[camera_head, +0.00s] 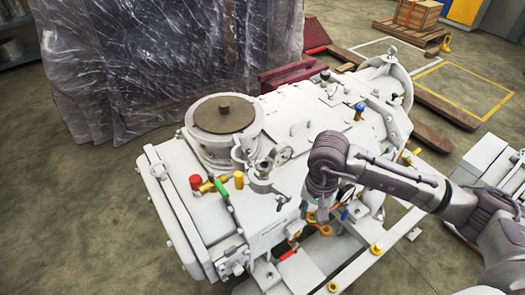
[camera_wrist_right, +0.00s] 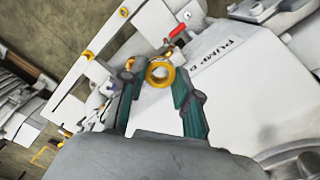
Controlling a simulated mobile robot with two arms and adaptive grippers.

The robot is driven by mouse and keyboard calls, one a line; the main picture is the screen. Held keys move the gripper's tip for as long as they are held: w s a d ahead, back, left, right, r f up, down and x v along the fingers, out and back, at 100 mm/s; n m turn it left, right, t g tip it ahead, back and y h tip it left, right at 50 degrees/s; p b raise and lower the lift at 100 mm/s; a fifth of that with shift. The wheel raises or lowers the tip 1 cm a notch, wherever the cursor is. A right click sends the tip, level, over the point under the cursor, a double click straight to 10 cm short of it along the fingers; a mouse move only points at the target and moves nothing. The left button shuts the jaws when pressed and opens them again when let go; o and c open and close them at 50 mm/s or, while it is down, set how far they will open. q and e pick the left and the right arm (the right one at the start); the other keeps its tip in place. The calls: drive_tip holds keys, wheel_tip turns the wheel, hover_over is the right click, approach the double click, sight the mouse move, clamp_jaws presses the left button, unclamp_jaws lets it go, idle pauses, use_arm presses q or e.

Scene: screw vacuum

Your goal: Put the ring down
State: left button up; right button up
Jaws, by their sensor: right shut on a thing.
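A yellow ring (camera_wrist_right: 160,73) sits between the two fingers of my right gripper (camera_wrist_right: 155,80) in the right wrist view. The gripper is shut on it, with a finger on each side. In the head view my right gripper (camera_head: 318,208) points down beside the front right side of the white pump machine (camera_head: 285,115). My left gripper is not in view.
Other yellow rings sit on the white frame, one on the rail (camera_head: 376,248) and one at the front (camera_head: 332,287). A red handle (camera_wrist_right: 176,32) is just beyond the held ring. Gauges and valves stand nearby. The floor (camera_head: 430,265) at lower right is open.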

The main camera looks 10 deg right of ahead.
drive_tip(key=w+r+m+p, duration=0.3)
drive_tip(key=w+r+m, duration=0.3)
drive_tip(key=r, duration=0.7)
drive_tip(key=w+r+m+p, duration=0.35)
drive_tip(key=r+m, duration=0.35)
drive_tip(key=r, duration=0.7)
drive_tip(key=a+f+p, duration=0.1)
drive_tip(key=a+f, duration=0.1)
drive_tip(key=a, duration=0.1)
drive_tip(key=s+a+f+p, duration=0.1)
drive_tip(key=a+f+p, duration=0.1)
drive_tip(key=a, duration=0.1)
drive_tip(key=s+a+f+p, duration=0.1)
drive_tip(key=a+f+p, duration=0.1)
drive_tip(key=a, duration=0.2)
drive_tip(key=shift+a+f, duration=0.1)
drive_tip(key=shift+f, duration=0.15)
drive_tip(key=shift+a+f, duration=0.15)
drive_tip(key=shift+f, duration=0.1)
wheel_tip(320, 180, down, 3)
drive_tip(key=shift+f+p, duration=0.15)
drive_tip(key=shift+p, duration=0.85)
drive_tip(key=shift+f, duration=0.3)
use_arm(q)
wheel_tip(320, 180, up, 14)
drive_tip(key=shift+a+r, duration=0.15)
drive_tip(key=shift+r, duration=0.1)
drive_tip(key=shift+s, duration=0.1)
